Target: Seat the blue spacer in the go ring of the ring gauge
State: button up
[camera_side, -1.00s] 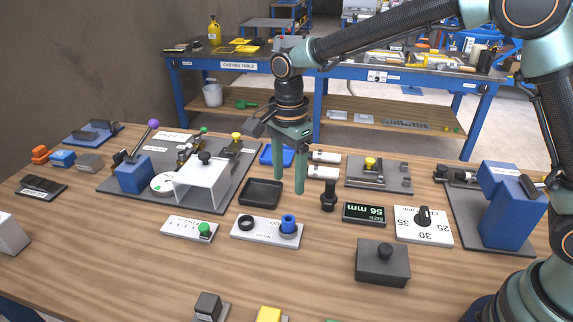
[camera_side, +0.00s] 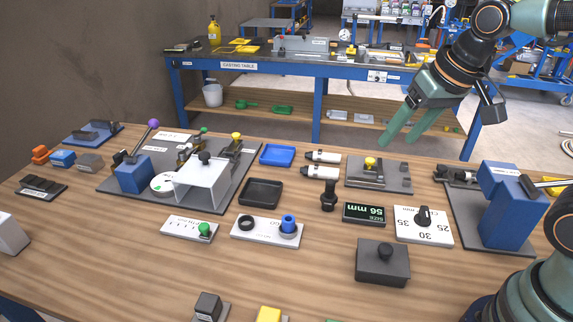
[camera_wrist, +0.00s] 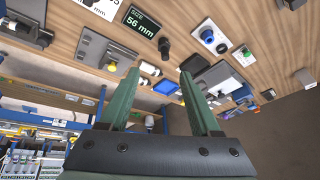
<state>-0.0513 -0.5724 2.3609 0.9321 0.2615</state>
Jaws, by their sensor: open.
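The ring gauge (camera_side: 265,233) is a white plate on the table with two ring positions. The blue spacer (camera_side: 288,223) stands upright at its right ring; I cannot tell how deep it sits. The left ring (camera_side: 246,223) is dark and looks empty. In the wrist view the gauge shows at the top right with the blue spacer (camera_wrist: 207,36). My gripper (camera_side: 398,139) is raised at the right, above the table's back edge, far from the gauge. Its green fingers are apart with nothing between them, also in the wrist view (camera_wrist: 158,82).
A black tray (camera_side: 260,193) and a blue tray (camera_side: 277,155) lie behind the gauge. A dark knob post (camera_side: 328,196) and a size display (camera_side: 364,213) stand to its right. A lidded grey box (camera_side: 382,262) is in front right. Bare wood lies in front of the gauge.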

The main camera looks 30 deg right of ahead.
jog(key=shift+s+d+f+n+t, duration=0.2)
jog(key=shift+s+d+n, duration=0.2)
jog(key=shift+s+n, duration=0.2)
jog(key=shift+s+d+f+n+t, duration=0.2)
jog(key=shift+s+d+n, duration=0.2)
jog(key=shift+s+n, duration=0.2)
jog(key=shift+r, duration=0.1)
dwell(0.4)
